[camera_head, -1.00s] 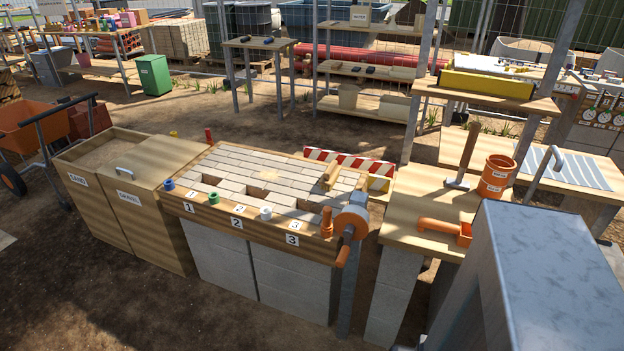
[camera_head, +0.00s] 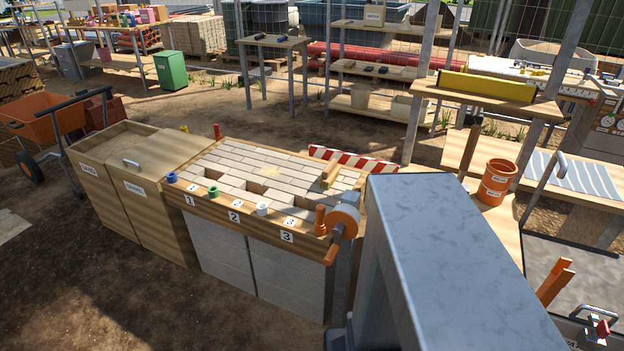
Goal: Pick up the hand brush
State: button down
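I cannot pick out the hand brush with certainty. A small yellowish wooden item (camera_head: 331,175) lies at the right side of the grey paving bricks on the workbench (camera_head: 262,228); it may be the brush, but it is too small to tell. My gripper is not in view.
An orange bucket (camera_head: 497,182) stands on the right bench beside an upright wooden handle (camera_head: 469,150). An orange crank (camera_head: 335,250) sticks out at the workbench's front right corner. Bare ground (camera_head: 90,290) is open at front left.

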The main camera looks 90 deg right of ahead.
aim_at(330, 173)
jog(key=z, duration=0.15)
jog(key=i, duration=1.15)
jog(key=u, duration=0.7)
jog(key=k, duration=0.15)
jog(key=z, duration=3.2)
